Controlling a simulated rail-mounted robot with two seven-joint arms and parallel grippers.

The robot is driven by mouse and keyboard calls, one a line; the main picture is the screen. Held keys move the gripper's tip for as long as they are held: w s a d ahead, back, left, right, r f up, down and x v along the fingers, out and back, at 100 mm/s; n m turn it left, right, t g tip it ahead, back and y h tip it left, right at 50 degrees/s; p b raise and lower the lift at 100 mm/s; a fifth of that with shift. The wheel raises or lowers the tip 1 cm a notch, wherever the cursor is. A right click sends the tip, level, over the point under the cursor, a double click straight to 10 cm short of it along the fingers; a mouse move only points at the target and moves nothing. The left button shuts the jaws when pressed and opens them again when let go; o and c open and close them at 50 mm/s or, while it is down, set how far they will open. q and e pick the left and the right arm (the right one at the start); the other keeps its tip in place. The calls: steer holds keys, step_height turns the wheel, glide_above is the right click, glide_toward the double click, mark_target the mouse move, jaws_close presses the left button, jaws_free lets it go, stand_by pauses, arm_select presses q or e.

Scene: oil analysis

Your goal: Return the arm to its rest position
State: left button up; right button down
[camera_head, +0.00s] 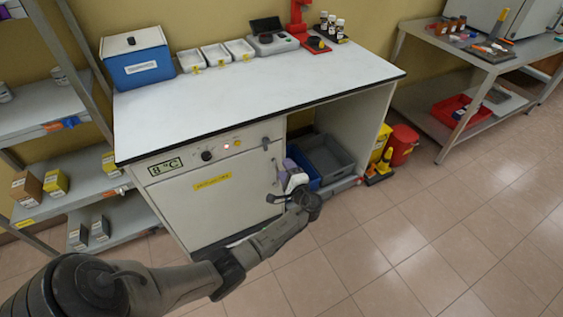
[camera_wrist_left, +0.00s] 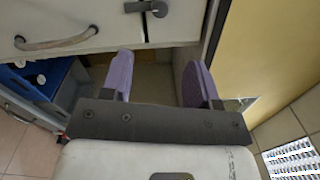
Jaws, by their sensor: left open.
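My left arm reaches in from the lower left in the head view. Its white gripper with purple fingers (camera_head: 291,168) is just right of the door of the white cabinet (camera_head: 205,207), in front of the open bay. In the left wrist view the two purple fingers (camera_wrist_left: 159,78) stand wide apart with nothing between them. A curved metal handle (camera_wrist_left: 57,41) and a small latch (camera_wrist_left: 146,8) show on the cabinet front beyond the fingers, apart from them. My right gripper is in neither view.
The worktop (camera_head: 250,92) holds a blue box (camera_head: 137,62), white trays (camera_head: 216,55) and a scale (camera_head: 271,42). Shelves (camera_head: 75,195) stand close on the left. A grey crate (camera_head: 326,156) and a yellow caution sign (camera_head: 380,165) are right of the gripper. The tiled floor (camera_head: 440,235) is clear.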

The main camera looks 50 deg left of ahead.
arm_select(q)
steer(key=shift+d, duration=0.3)
stand_by(0.5)
